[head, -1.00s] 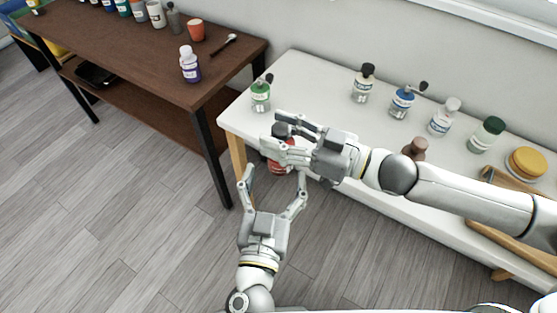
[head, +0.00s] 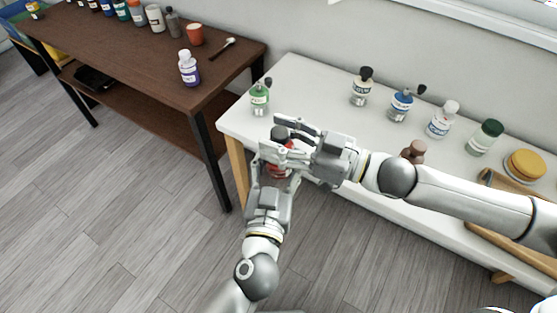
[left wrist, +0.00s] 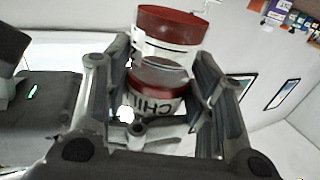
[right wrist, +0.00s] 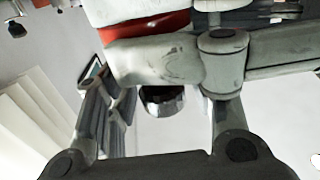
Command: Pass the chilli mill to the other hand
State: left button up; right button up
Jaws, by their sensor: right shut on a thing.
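In the right wrist view a red part of the mill (right wrist: 150,35) shows behind a pale finger.
The white table (head: 310,85) holds a green-labelled mill (head: 260,99), several other bottles, a brown mill (head: 414,151) and a yellow round stack (head: 525,163). A dark wooden table (head: 130,60) with jars and a purple-labelled bottle (head: 188,69) stands left. Grey floor lies open below.

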pick_arm(q)
jog(key=shift+c, duration=1.8)
pick_arm(e)
jog(key=o, duration=1.5)
jog(key=shift+c, duration=0.2)
